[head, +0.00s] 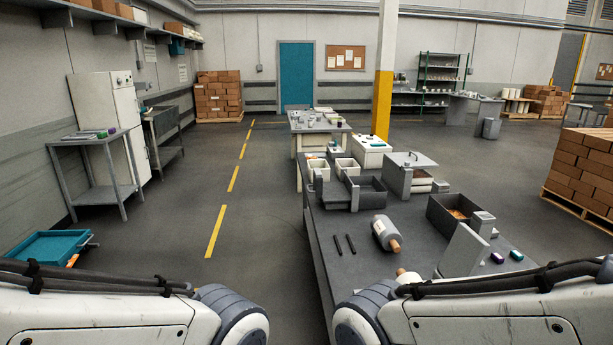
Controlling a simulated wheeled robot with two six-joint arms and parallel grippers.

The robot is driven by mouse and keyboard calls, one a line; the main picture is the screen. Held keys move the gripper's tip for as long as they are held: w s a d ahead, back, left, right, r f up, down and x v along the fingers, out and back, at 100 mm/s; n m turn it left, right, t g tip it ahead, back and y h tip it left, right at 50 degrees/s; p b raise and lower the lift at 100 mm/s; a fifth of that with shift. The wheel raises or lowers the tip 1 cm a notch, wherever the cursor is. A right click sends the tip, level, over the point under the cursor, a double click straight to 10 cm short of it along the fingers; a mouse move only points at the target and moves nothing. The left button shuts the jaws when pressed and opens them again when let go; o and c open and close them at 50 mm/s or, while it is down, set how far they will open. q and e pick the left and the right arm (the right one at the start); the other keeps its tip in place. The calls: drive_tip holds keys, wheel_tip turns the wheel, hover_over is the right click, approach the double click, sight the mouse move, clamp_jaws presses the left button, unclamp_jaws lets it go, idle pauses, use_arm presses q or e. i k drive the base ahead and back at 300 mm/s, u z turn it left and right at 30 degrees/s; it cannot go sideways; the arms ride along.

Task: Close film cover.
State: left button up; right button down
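I cannot tell for certain which part is the film cover. A flat light-grey panel (463,252) stands tilted near the right front of the dark worktable (345,285). A grey box with a raised flat plate (410,160) and a curved handle stands at the table's far end. A grey roll with tan ends (383,232) lies on the table left of the tilted panel. Another tan-ended piece (408,276) is partly hidden behind my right arm. Both my arms reach in along the bottom edge, but neither gripper shows.
Two dark rods (351,244) lie left of the roll. A dark open bin (453,216) holds orange-brown pieces. Small purple and green items (516,255) lie at the right edge. Open floor with a dashed yellow line (216,232) lies left of the table.

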sight(465, 252)
drive_tip(key=z, duration=2.65)
drive_tip(key=i, duration=2.6)
drive_tip(key=u, duration=3.3)
